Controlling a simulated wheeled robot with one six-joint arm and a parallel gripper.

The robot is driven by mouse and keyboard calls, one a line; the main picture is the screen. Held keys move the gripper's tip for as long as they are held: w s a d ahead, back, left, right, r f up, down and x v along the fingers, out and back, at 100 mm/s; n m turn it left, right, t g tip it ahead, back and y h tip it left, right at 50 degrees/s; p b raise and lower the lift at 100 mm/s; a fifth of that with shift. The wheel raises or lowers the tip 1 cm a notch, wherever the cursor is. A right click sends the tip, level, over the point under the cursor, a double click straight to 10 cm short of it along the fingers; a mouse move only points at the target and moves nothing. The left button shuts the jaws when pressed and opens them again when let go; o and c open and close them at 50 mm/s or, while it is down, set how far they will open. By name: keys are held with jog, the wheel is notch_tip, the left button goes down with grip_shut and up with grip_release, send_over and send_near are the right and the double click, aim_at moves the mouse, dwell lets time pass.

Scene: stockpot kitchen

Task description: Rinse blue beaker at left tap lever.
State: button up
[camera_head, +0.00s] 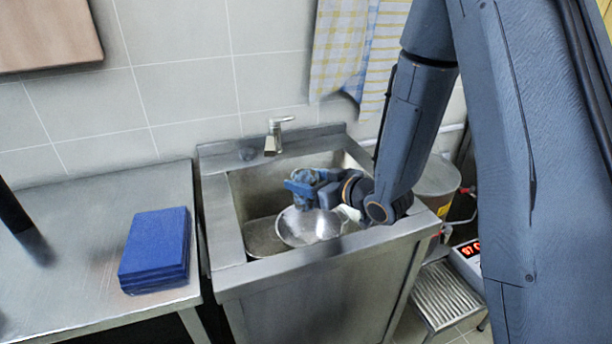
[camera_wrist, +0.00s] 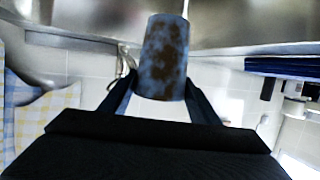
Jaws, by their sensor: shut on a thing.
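The blue beaker (camera_head: 305,177) is held over the sink basin, below and to the right of the tap. In the wrist view the beaker (camera_wrist: 163,58) is blue with dark brown patches on its side. My gripper (camera_head: 302,188) is shut on it, with a finger on each side in the wrist view (camera_wrist: 163,95). The single tap (camera_head: 273,140) stands at the back of the sink, its lever (camera_head: 285,119) on top pointing right. The beaker is apart from the spout. I see no clear water stream in the head view. The inside of the beaker is hidden.
A metal bowl (camera_head: 308,227) lies in the steel sink (camera_head: 228,245) below the gripper. A blue stack (camera_head: 155,248) lies on the left counter (camera_head: 85,265). Checked towels (camera_head: 340,50) hang on the wall behind. A steel pot (camera_head: 437,185) stands right of the sink.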

jog(key=shift+b+x, duration=0.5)
jog(key=shift+x, duration=1)
jog(key=r+b+x, duration=0.1)
jog(key=b+x, duration=0.2)
jog(key=x, duration=0.8)
jog(key=shift+a+r+b, duration=0.15)
jog(key=shift+a+b, duration=0.1)
jog(key=shift+b, duration=0.05)
jog(key=shift+d, duration=0.1)
jog(key=shift+w+d, duration=0.4)
jog(key=shift+s+a, duration=0.15)
jog(key=shift+a, duration=0.05)
jog(key=shift+s+a, duration=0.25)
jog(key=shift+a, duration=0.05)
jog(key=shift+w+d, duration=0.1)
jog(key=shift+d, duration=0.05)
jog(key=shift+w+d, duration=0.3)
jog(key=shift+d, duration=0.05)
